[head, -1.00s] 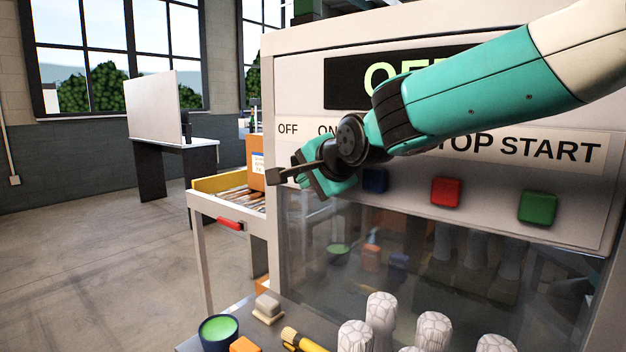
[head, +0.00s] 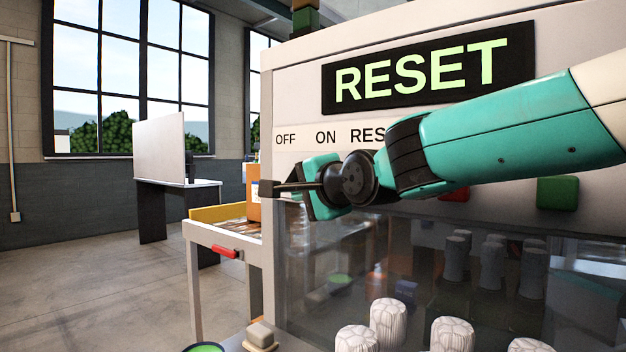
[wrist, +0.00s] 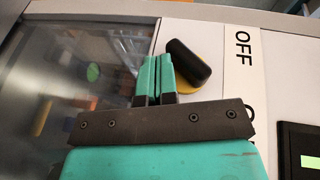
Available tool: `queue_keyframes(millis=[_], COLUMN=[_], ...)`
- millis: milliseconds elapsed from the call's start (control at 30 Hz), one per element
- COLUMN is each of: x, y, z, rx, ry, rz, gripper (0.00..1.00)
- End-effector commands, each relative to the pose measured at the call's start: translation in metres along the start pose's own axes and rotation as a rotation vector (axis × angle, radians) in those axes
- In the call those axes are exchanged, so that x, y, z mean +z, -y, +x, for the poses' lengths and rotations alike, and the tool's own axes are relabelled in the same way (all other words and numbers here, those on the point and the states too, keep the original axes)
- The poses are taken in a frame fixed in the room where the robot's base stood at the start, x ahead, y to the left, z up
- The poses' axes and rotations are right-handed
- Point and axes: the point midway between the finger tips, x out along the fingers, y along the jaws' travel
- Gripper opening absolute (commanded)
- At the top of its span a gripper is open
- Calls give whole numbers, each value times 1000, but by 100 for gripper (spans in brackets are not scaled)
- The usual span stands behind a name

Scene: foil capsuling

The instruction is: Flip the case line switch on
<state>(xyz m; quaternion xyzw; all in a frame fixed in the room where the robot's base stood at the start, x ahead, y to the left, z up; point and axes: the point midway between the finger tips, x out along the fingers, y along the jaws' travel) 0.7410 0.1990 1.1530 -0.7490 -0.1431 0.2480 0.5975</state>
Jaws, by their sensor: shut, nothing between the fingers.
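In the wrist view the case line switch (wrist: 188,62) is a stubby black lever on a round yellow base, beside the OFF label (wrist: 243,48). The lever lies slanted; I cannot tell whether it stands at OFF or ON. My gripper (wrist: 153,62) is shut and empty, its teal fingertips right beside the lever; I cannot tell whether they touch it. In the head view my gripper (head: 318,190) is at the panel below the OFF and ON labels and hides the switch. The display (head: 428,68) on the machine reads RESET.
A green button (head: 558,193) and a partly hidden red button (head: 456,194) are to the right, behind my arm. Below is a clear window (head: 330,262). White capped bottle tops (head: 388,318) stand in front. A roller conveyor (head: 222,236) is at left.

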Motion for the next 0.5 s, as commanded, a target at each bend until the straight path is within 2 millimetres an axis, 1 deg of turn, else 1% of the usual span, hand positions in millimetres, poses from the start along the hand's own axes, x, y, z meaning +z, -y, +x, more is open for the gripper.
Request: queue_keyframes(millis=[133,233,367,500], x=[-1,-2,-1,-1], y=[0,0,1,0], z=[-5,-17,-44,-80], rx=[1,0,-3,-3], ry=[-2,-3,-3,-4], rz=[0,0,0,0], gripper=[0,0,0,0])
